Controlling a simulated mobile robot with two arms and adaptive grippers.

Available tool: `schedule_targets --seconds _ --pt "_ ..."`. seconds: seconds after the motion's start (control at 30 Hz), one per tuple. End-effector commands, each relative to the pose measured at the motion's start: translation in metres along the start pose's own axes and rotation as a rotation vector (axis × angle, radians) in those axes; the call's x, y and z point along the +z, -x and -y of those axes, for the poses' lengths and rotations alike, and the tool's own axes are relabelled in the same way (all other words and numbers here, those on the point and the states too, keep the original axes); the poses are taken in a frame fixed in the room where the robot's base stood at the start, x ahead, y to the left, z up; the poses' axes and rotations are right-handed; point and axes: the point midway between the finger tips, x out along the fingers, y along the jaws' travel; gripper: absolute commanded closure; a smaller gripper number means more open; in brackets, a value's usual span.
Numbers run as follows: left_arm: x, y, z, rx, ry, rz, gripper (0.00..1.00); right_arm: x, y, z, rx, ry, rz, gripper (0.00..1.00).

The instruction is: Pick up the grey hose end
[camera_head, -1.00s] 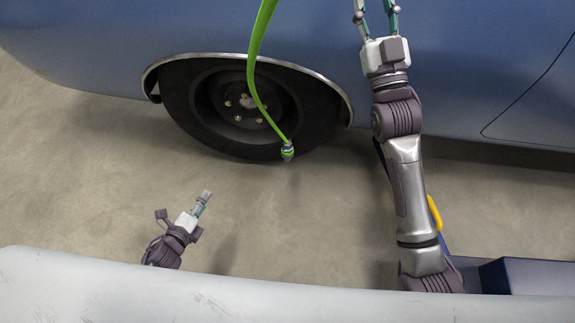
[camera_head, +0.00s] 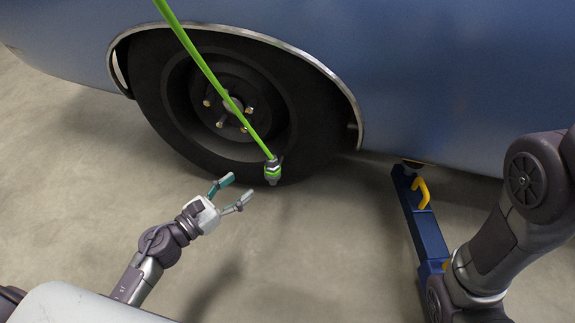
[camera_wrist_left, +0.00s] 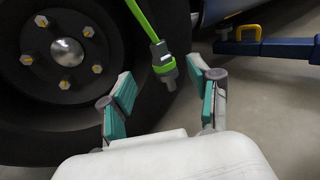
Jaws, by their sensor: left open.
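The grey hose end (camera_head: 272,171) hangs at the bottom of a bright green hose (camera_head: 215,80), in front of the car's wheel in the head view. In the left wrist view the hose end (camera_wrist_left: 163,66) shows beyond my fingertips, between them and nearer the right finger. My left gripper (camera_head: 238,190) is open and empty, to the left of the hose end and a little lower in the picture, apart from it. My right arm comes in at the right edge; its gripper is out of the frame.
A blue car (camera_head: 440,80) with a dark wheel (camera_head: 160,100) stands behind the hose. A blue jack (camera_head: 424,225) with a yellow handle (camera_head: 423,193) lies on the floor at the right, partly under the car. The concrete floor (camera_head: 320,250) between is clear.

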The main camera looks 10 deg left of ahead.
Motion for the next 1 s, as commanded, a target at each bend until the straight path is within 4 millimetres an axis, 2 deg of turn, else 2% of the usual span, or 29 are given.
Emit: schedule_targets --seconds 0.1,0.3,0.57,0.8,1.0 --pt "0.000 -0.025 0.000 -0.002 -0.002 0.003 0.38 -0.003 0.003 0.001 -0.001 0.000 -0.004 0.60" --pt "0.000 -0.061 -0.001 0.000 0.001 0.002 0.38 -0.003 0.008 0.002 -0.001 0.001 -0.001 0.60" --pt "-0.001 -0.081 -0.001 0.000 0.001 0.000 0.38 -0.004 0.012 0.003 -0.001 0.001 -0.001 0.60" --pt "-0.001 -0.115 -0.002 0.000 0.002 0.002 0.38 -0.007 0.020 0.005 -0.002 0.001 -0.001 0.60" --pt "-0.001 -0.127 -0.002 0.002 0.003 0.000 0.38 -0.008 0.021 0.005 -0.002 0.001 -0.001 0.60"
